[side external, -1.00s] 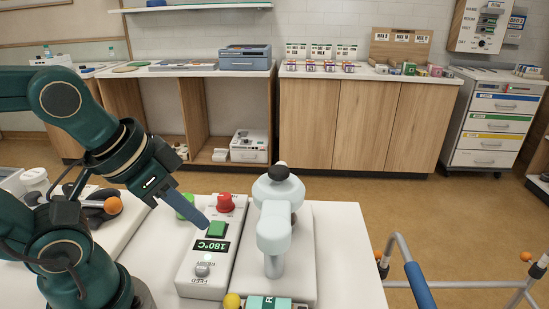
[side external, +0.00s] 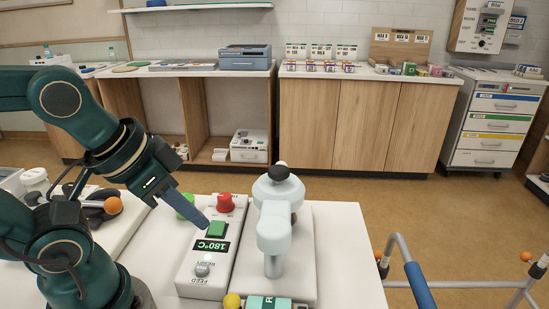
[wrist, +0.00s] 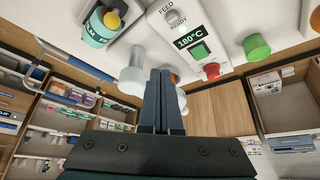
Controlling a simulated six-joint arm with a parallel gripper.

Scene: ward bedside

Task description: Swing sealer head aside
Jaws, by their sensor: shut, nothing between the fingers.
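The sealer head (side external: 277,205) is a pale blue-grey arm with a dark knob, on a post above a white base plate (side external: 303,240). In the wrist view, part of the pale sealer (wrist: 133,75) shows just left of my fingers.
An orange ball (side external: 113,205) and dark items lie at the left. A blue-handled rail (side external: 418,287) stands right of the white table. The tabletop right of the sealer is clear.

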